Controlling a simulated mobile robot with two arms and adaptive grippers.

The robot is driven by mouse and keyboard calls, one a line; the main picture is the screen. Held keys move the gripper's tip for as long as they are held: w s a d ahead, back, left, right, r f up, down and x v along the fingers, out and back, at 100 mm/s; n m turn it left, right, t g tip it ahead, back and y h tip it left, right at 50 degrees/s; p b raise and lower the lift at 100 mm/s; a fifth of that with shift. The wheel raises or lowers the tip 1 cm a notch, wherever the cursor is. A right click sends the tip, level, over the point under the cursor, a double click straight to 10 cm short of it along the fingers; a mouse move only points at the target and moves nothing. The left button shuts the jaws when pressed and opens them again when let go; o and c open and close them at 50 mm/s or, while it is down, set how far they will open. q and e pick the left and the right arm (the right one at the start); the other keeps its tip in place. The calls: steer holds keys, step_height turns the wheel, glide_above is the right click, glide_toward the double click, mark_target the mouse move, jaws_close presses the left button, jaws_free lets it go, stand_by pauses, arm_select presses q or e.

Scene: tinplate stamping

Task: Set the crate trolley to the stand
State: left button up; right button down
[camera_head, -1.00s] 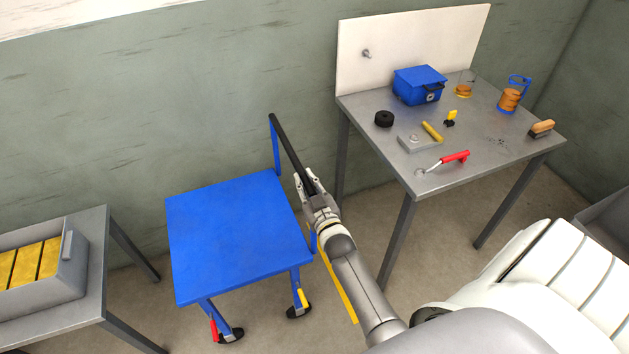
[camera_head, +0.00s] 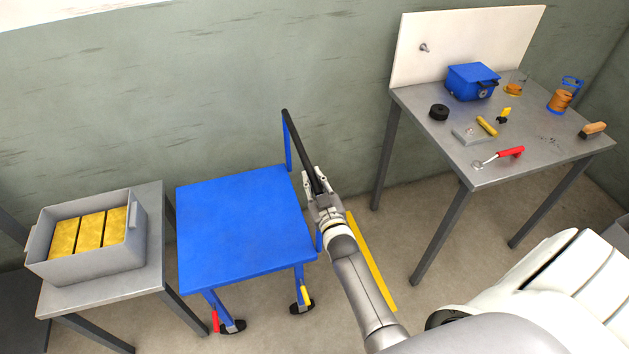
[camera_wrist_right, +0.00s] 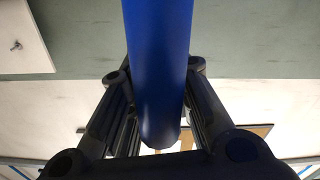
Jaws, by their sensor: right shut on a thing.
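The blue crate trolley (camera_head: 245,228) stands in the middle of the head view, with a flat empty top, castors below and a black push handle (camera_head: 302,150) on its right side. My right gripper (camera_head: 318,188) is shut on the handle near its front end. In the right wrist view a blue bar (camera_wrist_right: 158,70) runs between the fingers. The grey stand (camera_head: 151,260) is at the left, close beside the trolley's left edge; a narrow gap seems to show. A grey crate (camera_head: 90,262) with several yellow blocks sits on the stand. My left gripper is out of view.
A workbench (camera_head: 545,155) at the right holds a blue box (camera_head: 472,82), a black roll, a red-handled tool and other small items. A yellow floor strip (camera_head: 372,262) lies right of the trolley. The green wall (camera_head: 230,90) runs behind.

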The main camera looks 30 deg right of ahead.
steer(key=shift+a+f, duration=0.2)
steer(key=shift+a, duration=0.05)
steer(key=c, duration=1.4)
jaws_free()
steer(key=shift+o, duration=0.5)
steer(key=shift+s+a+f, duration=0.1)
steer(key=shift+a, duration=0.15)
steer(key=d+v, duration=0.1)
steer(key=v, duration=1)
steer(key=shift+s+r, duration=0.25)
steer(key=shift+s, duration=0.15)
steer(key=shift+a, duration=0.1)
